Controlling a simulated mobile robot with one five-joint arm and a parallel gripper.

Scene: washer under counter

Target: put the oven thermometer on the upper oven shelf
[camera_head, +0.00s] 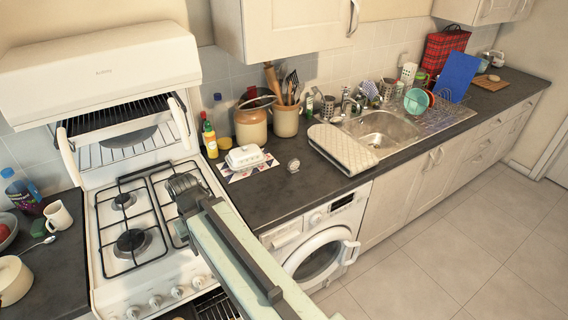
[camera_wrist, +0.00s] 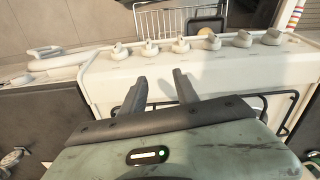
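The oven thermometer (camera_head: 293,165) is a small round dial standing on the dark counter, right of the white butter dish, in the head view. My gripper (camera_head: 183,187) is over the right side of the hob, well left of the thermometer. In the wrist view my gripper (camera_wrist: 160,88) has its two fingers apart with nothing between them. A wire oven shelf (camera_head: 213,306) shows at the bottom of the head view, below the cooker's front, partly hidden by my arm. A wire rack (camera_wrist: 165,22) also shows beyond the knobs in the wrist view; I cannot tell its level.
The white cooker (camera_head: 165,290) has pan supports (camera_head: 130,243) on its hob. The butter dish (camera_head: 245,156), a yellow bottle (camera_head: 209,138) and utensil pots stand near the thermometer. A quilted mat (camera_head: 342,148) lies to its right. The washer door (camera_head: 318,258) is below the counter.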

